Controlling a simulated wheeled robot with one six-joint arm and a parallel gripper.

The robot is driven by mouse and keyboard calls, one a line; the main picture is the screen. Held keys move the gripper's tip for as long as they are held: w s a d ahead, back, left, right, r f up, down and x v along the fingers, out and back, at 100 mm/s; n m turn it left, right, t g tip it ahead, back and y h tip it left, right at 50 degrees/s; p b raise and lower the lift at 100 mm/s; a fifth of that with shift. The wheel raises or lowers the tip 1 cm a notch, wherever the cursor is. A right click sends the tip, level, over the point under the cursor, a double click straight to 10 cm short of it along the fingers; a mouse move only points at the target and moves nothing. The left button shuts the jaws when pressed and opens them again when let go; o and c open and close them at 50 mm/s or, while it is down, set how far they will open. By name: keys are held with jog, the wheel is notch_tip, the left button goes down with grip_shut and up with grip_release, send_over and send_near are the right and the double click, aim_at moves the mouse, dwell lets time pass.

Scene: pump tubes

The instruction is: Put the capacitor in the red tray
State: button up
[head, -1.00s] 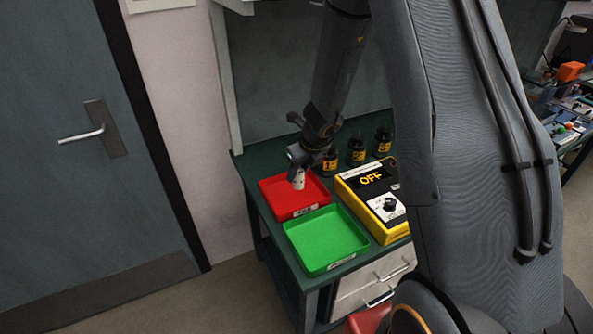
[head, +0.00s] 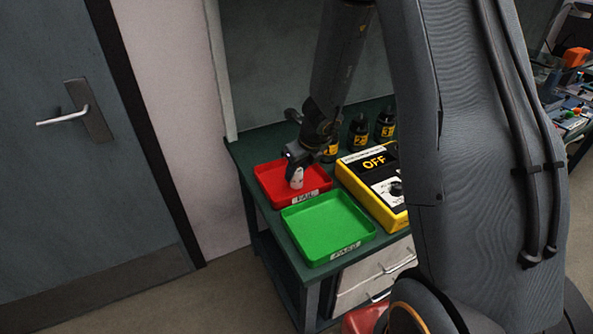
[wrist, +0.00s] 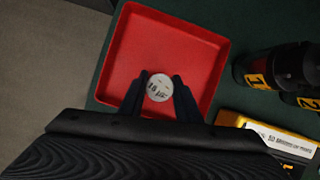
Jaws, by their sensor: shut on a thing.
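The capacitor (head: 296,177) is a small pale cylinder. In the wrist view its round, printed top (wrist: 159,87) shows between the two dark fingers. My gripper (head: 293,161) points down and is shut on the capacitor. The red tray (head: 268,184) stands at the back left of the green bench, with a label on its front that appears to read FAIL. The gripper and capacitor are over the red tray, inside its outline in the wrist view (wrist: 205,60). I cannot tell whether the capacitor touches the tray floor.
An empty green tray (head: 325,227) labelled PASS is in front of the red one. A yellow box (head: 365,195) marked OFF stands to the right. Dark numbered bottles (head: 358,136) stand behind it. A grey door (head: 75,170) is at the left.

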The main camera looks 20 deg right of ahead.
jog(key=shift+f+b, duration=0.6)
jog(key=shift+b, duration=0.1)
dwell(0.4)
jog(key=o, duration=1.2)
jog(key=shift+c, duration=0.2)
jog(key=shift+r, duration=0.1)
jog(key=p+v, duration=0.3)
jog(key=v, duration=0.5)
jog(key=s+r+n+g+b, duration=0.1)
jog(key=s+r+n, duration=0.1)
jog(key=s+n, duration=0.8)
jog(key=s+a+r+n+g+h+b, duration=0.1)
jog(key=s+r+n, duration=0.2)
jog(key=s+n, duration=0.7)
jog(key=n, duration=1.1)
jog(key=shift+s+r+g+h, duration=0.2)
jog(key=shift+g+h, duration=0.1)
